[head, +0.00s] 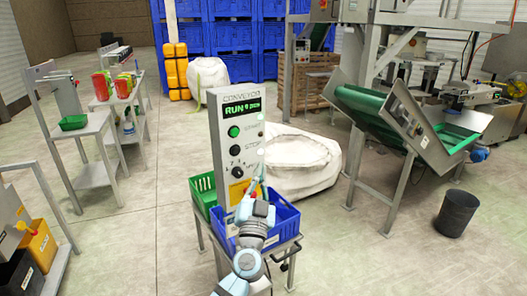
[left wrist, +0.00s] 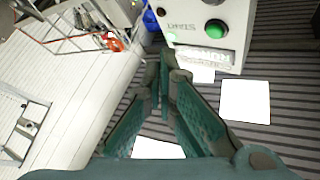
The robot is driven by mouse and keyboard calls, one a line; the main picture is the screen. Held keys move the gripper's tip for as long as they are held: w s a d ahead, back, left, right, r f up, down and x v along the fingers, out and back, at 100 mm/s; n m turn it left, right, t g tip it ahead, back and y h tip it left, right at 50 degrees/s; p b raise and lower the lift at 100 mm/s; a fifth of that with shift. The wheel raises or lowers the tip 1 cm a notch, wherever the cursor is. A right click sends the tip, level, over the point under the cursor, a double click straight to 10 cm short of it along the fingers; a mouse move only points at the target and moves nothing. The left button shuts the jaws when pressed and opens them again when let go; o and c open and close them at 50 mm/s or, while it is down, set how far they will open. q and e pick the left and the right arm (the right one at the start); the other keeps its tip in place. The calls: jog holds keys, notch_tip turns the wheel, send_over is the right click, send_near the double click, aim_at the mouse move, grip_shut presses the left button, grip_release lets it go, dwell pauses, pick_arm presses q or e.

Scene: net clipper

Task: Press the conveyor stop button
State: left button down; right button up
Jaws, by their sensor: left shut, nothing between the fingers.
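The grey conveyor control box (head: 228,110) stands upright in the middle of the head view, its display (head: 242,106) reading RUN in green. Below it are a green button (head: 234,132) and a dark round control (head: 236,149) near the STOP lettering. In the left wrist view the box is upside down, with the green button (left wrist: 216,29) by the START lettering and part of a dark red control (left wrist: 213,2) at the top edge. My left gripper (head: 261,170) is shut and empty, its tips in front of the box's lower right; its fingertips (left wrist: 167,58) show apart from the buttons.
A green crate (head: 202,189) and a blue crate (head: 283,218) sit at the box's foot. A white bulk bag (head: 300,165) stands behind, and a green-belted conveyor (head: 365,106) at the right. A black bin (head: 457,213) stands on open floor.

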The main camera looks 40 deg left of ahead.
aim_at(242, 157)
pick_arm(q)
jog(key=shift+s+r+n+y, duration=0.2)
jog(key=shift+r+n, duration=0.2)
jog(key=shift+n, duration=0.2)
jog(key=shift+s+r+n+y, duration=0.15)
jog(key=shift+r+n, duration=0.2)
jog(key=shift+n, duration=0.25)
jog(key=shift+w, duration=0.15)
jog(key=w+a, duration=0.1)
jog(key=a, duration=0.1)
jog(key=w+a+b, duration=0.1)
jog(key=a, duration=0.2)
jog(key=w+a+b, duration=0.1)
jog(key=a, duration=0.2)
jog(key=shift+w, duration=0.1)
